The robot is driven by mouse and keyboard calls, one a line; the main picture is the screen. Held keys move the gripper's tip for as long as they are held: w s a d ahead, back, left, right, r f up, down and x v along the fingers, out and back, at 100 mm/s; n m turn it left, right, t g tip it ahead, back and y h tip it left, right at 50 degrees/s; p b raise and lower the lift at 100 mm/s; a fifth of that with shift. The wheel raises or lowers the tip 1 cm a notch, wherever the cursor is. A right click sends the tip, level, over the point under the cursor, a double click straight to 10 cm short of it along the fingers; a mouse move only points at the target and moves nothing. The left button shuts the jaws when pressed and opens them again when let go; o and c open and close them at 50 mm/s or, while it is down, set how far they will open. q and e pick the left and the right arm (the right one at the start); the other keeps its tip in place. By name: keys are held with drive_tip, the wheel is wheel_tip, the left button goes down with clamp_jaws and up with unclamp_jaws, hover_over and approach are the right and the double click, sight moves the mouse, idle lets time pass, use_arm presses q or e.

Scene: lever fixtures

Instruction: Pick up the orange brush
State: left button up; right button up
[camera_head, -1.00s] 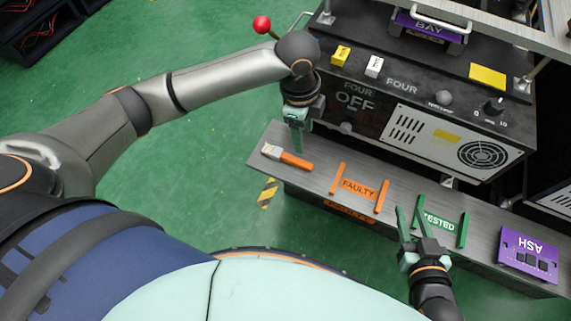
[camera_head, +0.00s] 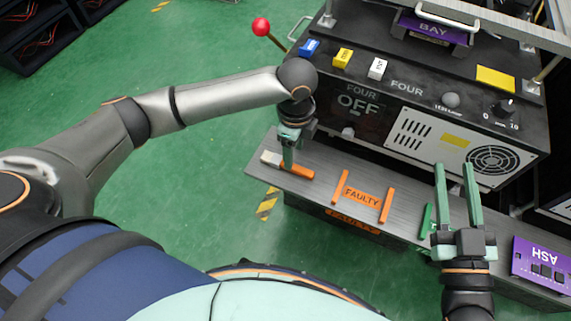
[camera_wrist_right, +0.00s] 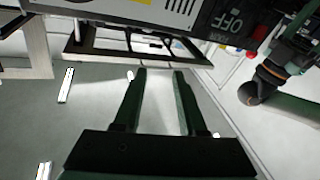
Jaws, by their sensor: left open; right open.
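The orange brush (camera_head: 301,172) lies on the grey shelf (camera_head: 325,165) at its left end, with its pale bristle end pointing left. My left gripper (camera_head: 288,163) is open and points down at the brush, its fingers over the middle of it and hiding part of it. I cannot tell whether the fingers touch the brush or straddle it. My right gripper (camera_head: 455,170) is open and empty above the shelf's right part. It also shows in the right wrist view (camera_wrist_right: 160,75), with nothing between its fingers.
Orange FAULTY rails (camera_head: 362,196) lie right of the brush. The green TESTED rails (camera_head: 426,222) are mostly hidden behind my right gripper. A black machine (camera_head: 400,95) with a red-knobbed lever (camera_head: 261,27) stands behind the shelf.

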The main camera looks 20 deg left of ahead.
use_arm(q)
drive_tip(key=shift+f, duration=0.25)
wheel_tip(320, 180, down, 5)
drive_tip(key=shift+a+b, duration=0.1)
drive_tip(key=shift+b, duration=1.15)
use_arm(e)
drive_tip(key=s+r+n+t+y, duration=0.1)
drive_tip(key=s+r+n+y, duration=0.1)
drive_tip(key=r, duration=0.4)
drive_tip(key=s+a+r+n+t+y, duration=0.1)
drive_tip(key=s+r+n+t+y, duration=0.1)
drive_tip(key=r+y, duration=0.3)
drive_tip(key=shift+s+a+r+n+t, duration=0.15)
drive_tip(key=shift+s+r+n+t, duration=0.15)
drive_tip(key=shift+s+r+n, duration=0.6)
drive_tip(key=shift+w, duration=0.1)
use_arm(q)
clamp_jaws()
